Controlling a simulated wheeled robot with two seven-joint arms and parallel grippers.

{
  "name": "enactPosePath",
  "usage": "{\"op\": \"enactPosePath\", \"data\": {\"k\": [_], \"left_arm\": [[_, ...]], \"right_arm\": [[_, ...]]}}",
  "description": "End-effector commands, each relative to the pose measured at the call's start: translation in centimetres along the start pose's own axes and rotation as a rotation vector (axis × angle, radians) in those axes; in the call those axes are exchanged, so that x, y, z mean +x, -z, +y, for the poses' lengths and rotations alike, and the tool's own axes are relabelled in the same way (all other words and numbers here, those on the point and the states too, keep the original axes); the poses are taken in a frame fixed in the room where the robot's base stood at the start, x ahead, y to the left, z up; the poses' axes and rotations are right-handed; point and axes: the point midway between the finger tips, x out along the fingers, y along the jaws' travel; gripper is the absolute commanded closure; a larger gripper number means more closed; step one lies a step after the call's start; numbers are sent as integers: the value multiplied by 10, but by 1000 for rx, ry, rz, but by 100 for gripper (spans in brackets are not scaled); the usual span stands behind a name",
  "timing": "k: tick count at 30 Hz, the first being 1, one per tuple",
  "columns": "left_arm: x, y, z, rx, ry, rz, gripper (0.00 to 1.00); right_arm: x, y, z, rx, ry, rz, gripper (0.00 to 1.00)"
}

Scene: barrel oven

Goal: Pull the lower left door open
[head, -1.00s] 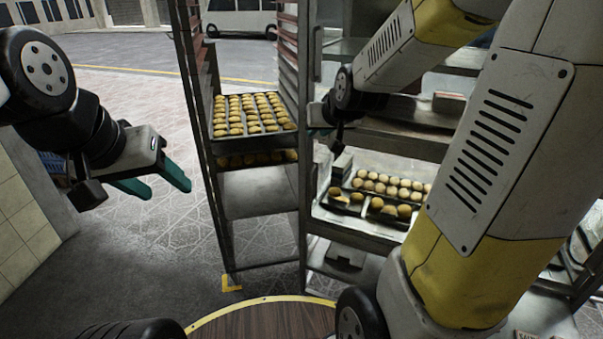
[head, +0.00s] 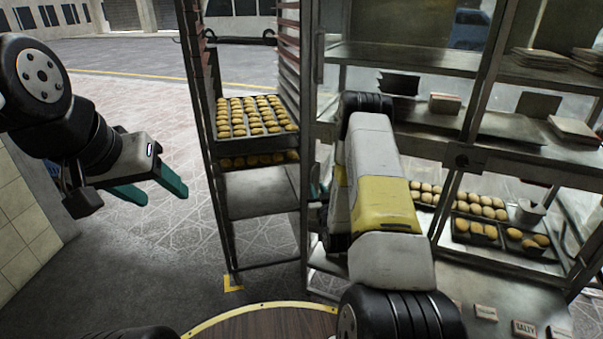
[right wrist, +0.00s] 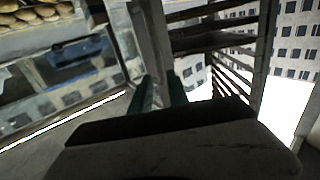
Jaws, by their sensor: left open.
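The metal cabinet (head: 440,147) with glazed sides stands right of centre in the head view. My right arm hides most of its lower left part, so I cannot tell how that door stands. My right gripper (head: 318,190) is at the cabinet's left front post, mostly hidden behind its arm. In the right wrist view its teal fingers (right wrist: 160,95) lie apart, in line with a metal post (right wrist: 153,45); contact is unclear. A reflective pane (right wrist: 75,60) is left of them. My left gripper (head: 155,190) is open and empty, left of the bread rack.
A rack (head: 210,150) with trays of buns (head: 250,115) stands directly left of the cabinet. Trays of rolls (head: 490,207) lie on the cabinet's lower shelf. A round wooden top (head: 265,324) is at the bottom. Floor between the left gripper and rack is clear.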

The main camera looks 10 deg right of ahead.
Motion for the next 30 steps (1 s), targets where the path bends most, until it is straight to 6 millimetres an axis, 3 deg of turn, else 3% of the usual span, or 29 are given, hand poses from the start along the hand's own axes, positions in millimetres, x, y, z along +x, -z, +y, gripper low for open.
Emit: {"op": "enactPosePath", "data": {"k": [5,18,29,30], "left_arm": [[0,0,0,0,0,0,45],[0,0,0,0,0,0,45],[0,0,0,0,0,0,45],[0,0,0,0,0,0,45]], "right_arm": [[7,-4,0,0,-1,18,79],[69,-2,0,0,-1,17,79],[76,-3,0,1,-1,15,79],[76,-3,0,1,-1,15,87]]}}
